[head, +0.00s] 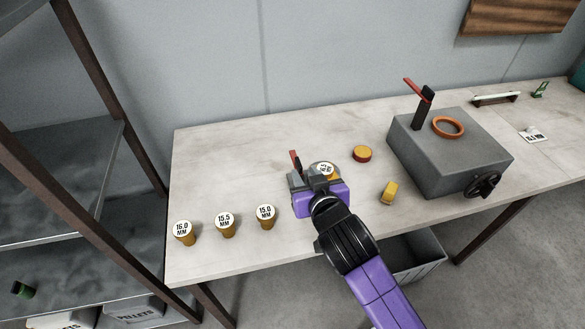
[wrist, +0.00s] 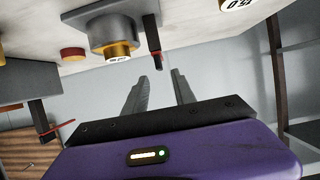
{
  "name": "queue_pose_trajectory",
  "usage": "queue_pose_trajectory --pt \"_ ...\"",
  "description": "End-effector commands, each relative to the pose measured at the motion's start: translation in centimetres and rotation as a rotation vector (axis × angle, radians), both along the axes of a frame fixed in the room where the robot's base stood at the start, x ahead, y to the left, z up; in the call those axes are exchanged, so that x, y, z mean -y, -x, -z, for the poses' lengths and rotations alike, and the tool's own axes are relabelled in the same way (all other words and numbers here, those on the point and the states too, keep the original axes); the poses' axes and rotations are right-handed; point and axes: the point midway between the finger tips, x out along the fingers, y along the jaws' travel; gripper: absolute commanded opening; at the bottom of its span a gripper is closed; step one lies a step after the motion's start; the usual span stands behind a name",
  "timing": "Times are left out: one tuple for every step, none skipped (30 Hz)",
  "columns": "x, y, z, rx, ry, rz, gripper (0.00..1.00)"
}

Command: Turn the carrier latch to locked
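The carrier is a grey round holder (wrist: 110,30) with a brass die (wrist: 117,52) seated in it. In the head view my arm mostly hides it, and only the die's white label (head: 326,168) shows clearly. The carrier latch is a dark lever with a red part (head: 295,160), standing beside the carrier; it also shows in the wrist view (wrist: 155,47). My gripper (head: 303,178) is close by the latch. In the wrist view my gripper's two fingers (wrist: 160,76) are apart with nothing between them, and the latch's end lies just beyond the fingertips. Contact is not visible.
Several labelled brass dies (head: 225,224) stand left on the table (head: 210,160).

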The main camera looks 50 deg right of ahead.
Motion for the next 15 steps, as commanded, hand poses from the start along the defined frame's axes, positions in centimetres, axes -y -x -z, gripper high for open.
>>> queue_pose_trajectory --pt "0.2 -0.2 0.1 0.002 -0.005 0.003 0.32" --pt "0.3 -0.5 0.2 0.003 -0.007 0.003 0.32" --pt "0.5 -0.8 0.3 0.003 -0.007 0.003 0.32" --pt "0.7 -1.1 0.5 0.004 -0.007 0.002 0.32" --pt "0.9 -1.5 0.6 0.004 -0.006 0.002 0.32" --pt "1.3 -2.0 0.8 0.004 -0.006 0.002 0.32" --pt "1.6 -2.4 1.0 0.005 -0.005 0.002 0.32" --pt "1.8 -2.7 1.3 0.003 -0.006 0.003 0.32" --pt "2.1 -3.2 1.4 0.004 -0.006 0.002 0.32" --pt "2.4 -3.6 1.6 0.005 -0.007 0.001 0.32" --pt "2.6 -3.9 1.8 0.005 -0.007 0.001 0.32" --pt "2.8 -4.3 2.0 0.005 -0.007 0.001 0.32" --pt "3.0 -4.6 2.2 0.004 -0.006 0.001 0.32" --pt "3.2 -4.8 2.3 0.004 -0.006 0.001 0.32" --pt "3.4 -5.1 2.5 0.004 -0.005 0.0 0.32"
